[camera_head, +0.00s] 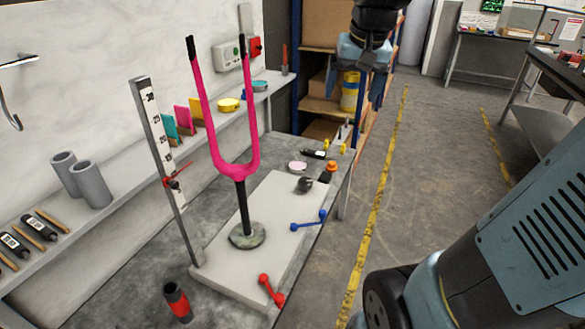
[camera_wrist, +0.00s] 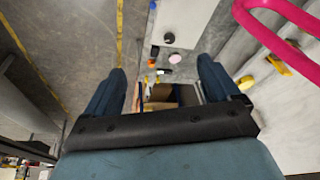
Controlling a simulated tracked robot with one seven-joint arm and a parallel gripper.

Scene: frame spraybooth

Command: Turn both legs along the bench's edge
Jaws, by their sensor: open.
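A bright pink fork (camera_head: 234,169) stands upside down on the bench, its two legs pointing up with black tips. Its black stem (camera_head: 244,208) rises from a round grey base (camera_head: 248,235) on a pale plate. In the head view the legs stand side by side, left and right, and their line looks set at an angle to the bench's long edge. Part of the fork shows as a pink loop (camera_wrist: 285,28) at the upper right of the wrist view. My gripper (camera_head: 362,88) is open and empty, up and right of the fork, apart from it; its fingers (camera_wrist: 162,68) have nothing between them.
A ruler post (camera_head: 166,165) stands close left of the fork. Red (camera_head: 270,290) and blue (camera_head: 309,221) handles lie at the plate's right side. A shelf (camera_head: 135,175) with grey tubes (camera_head: 91,183) runs along the wall. The floor (camera_head: 420,180) right of the bench is clear.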

